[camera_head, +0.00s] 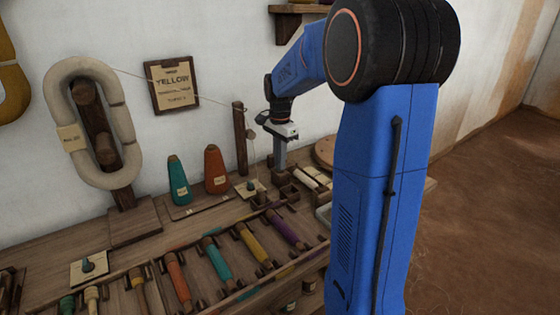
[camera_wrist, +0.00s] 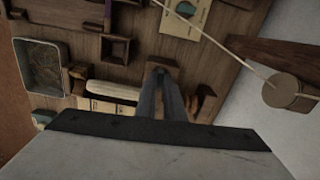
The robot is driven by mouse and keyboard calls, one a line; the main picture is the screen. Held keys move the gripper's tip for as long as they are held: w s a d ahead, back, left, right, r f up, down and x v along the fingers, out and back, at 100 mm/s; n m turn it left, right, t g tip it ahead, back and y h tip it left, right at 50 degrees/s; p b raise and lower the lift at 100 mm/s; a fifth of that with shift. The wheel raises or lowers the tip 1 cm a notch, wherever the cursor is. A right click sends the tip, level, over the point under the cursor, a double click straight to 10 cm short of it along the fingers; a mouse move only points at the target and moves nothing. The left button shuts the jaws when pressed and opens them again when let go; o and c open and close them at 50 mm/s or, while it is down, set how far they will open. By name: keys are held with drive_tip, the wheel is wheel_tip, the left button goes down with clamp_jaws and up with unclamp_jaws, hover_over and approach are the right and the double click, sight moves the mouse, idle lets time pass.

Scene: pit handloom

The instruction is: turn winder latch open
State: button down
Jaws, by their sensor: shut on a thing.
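My gripper (camera_head: 280,160) reaches down over the far end of the wooden bench. In the wrist view its two grey fingers (camera_wrist: 161,92) are close together on a small brown wooden piece (camera_wrist: 163,66), which looks like the winder latch. The fingers hide most of this piece, so I cannot tell how far it is turned. Small wooden blocks of the winder area (camera_head: 285,188) stand under and around the fingertips in the head view. A wooden post (camera_head: 240,138) with a cord stands just left of my gripper.
A teal knob on a pale card (camera_head: 252,187) sits left of my gripper. An orange cone (camera_head: 215,170) and a teal cone (camera_head: 179,180) stand further left. Several coloured bobbins (camera_head: 218,262) lie in a front rack. A grey tray (camera_wrist: 42,67) shows in the wrist view.

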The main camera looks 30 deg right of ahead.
drive_tip(key=n, duration=1.3)
drive_tip(key=shift+n, duration=2.1)
drive_tip(key=c, duration=1.9)
unclamp_jaws()
drive_tip(key=shift+o, duration=0.2)
